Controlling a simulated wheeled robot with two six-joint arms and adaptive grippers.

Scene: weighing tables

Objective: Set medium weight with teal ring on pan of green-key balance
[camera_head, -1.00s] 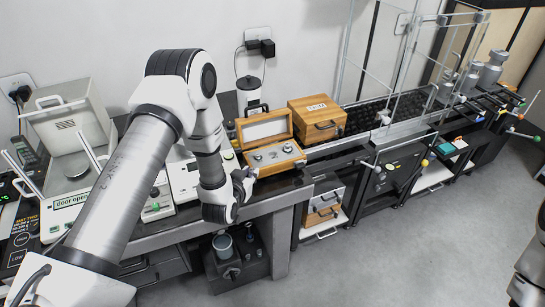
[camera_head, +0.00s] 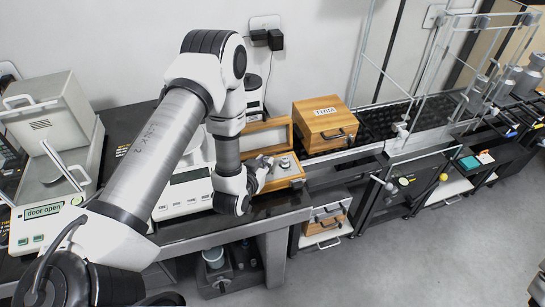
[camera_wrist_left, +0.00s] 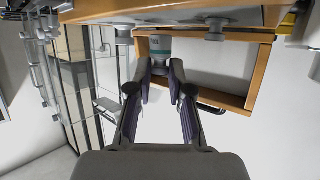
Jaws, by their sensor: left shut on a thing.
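The weight with the teal ring (camera_wrist_left: 160,50) is a small metal cylinder in the left wrist view, between the fingertips of my left gripper (camera_wrist_left: 160,75). That gripper is shut on it, at the wooden weight box; whether its base is clear of the box cannot be told. In the head view my left gripper (camera_head: 262,168) is at the front of the open weight box (camera_head: 290,184), partly hidden by its own wrist. A plain metal weight (camera_head: 284,163) stands in the box. A white balance (camera_head: 183,192) stands left of the box, partly behind my arm; no green key is clear on it.
A balance with a "door open" display (camera_head: 42,212) stands at the far left. A closed wooden case (camera_head: 325,128) is right of the weight box. Glass-framed equipment (camera_head: 400,130) stands farther right. In the left wrist view another plain weight (camera_wrist_left: 215,30) shows beside the held one.

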